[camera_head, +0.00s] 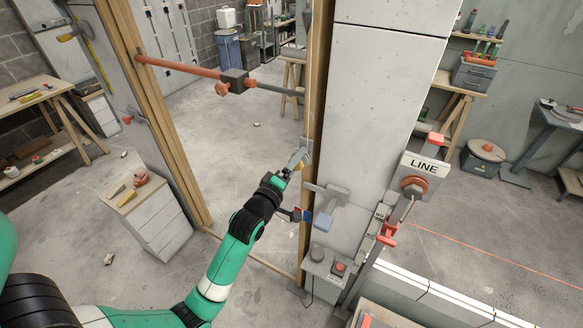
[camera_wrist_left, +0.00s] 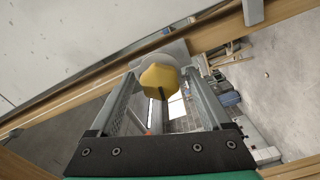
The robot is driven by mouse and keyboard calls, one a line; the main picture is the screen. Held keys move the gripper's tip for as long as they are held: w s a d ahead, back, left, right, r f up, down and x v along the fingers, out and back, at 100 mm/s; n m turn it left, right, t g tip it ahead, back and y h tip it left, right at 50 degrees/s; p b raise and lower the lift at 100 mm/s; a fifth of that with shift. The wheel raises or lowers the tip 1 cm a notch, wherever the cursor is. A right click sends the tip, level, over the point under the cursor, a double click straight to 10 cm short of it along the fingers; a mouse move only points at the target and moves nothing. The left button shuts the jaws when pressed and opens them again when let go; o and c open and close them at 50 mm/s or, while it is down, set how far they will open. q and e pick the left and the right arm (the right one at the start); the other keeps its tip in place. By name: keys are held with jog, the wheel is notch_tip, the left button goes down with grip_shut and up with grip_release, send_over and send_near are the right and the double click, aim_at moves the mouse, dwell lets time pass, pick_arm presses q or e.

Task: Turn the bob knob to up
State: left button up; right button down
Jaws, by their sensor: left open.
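A yellow, many-sided knob (camera_wrist_left: 158,80) shows in the left wrist view, in front of a round grey plate (camera_wrist_left: 171,52). It has a dark mark on its lower edge. I take it to be the bob knob; no label is readable. My left gripper (camera_head: 298,159) is at the wooden post in the head view. In the wrist view its two fingers stand open on either side of the knob, with gaps showing; contact cannot be told. In the head view the knob is small and mostly hidden by the gripper. My right gripper is not in view.
A grey handle (camera_head: 326,194) juts out right of my left forearm. A red bar clamp (camera_head: 180,67) spans the wooden posts. A LINE sign (camera_head: 423,168) and a button box (camera_head: 327,265) stand at right.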

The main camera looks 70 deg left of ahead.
pick_arm(q)
jog(key=v, duration=1.1)
jog(key=shift+s, duration=0.15)
jog(key=shift+d, duration=0.2)
jog(key=w+d+r+m+t+h, duration=0.2)
jog(key=w+d+r+t, duration=0.3)
jog(key=r, duration=0.6)
jog(key=w+d+r+m+t+h, duration=0.1)
jog(key=w+d+r+t, duration=0.2)
jog(key=w+d+r, duration=0.5)
jog(key=s+d+r+m+t+h, duration=0.35)
jog(key=d+r+m+h, duration=0.2)
jog(key=r+m, duration=0.5)
jog(key=s+d+r+m+t+h, duration=0.2)
jog(key=s+d+r+m+h, duration=0.4)
jog(key=r, duration=0.7)
notch_tip(320, 180, up, 24)
jog(key=w+m+y+p, duration=0.1)
jog(key=w+m+p, duration=0.1)
jog(key=p, duration=2.3)
jog(key=shift+w+d+m, duration=0.2)
jog(key=shift+d+m, duration=0.1)
jog(key=shift+m, duration=0.15)
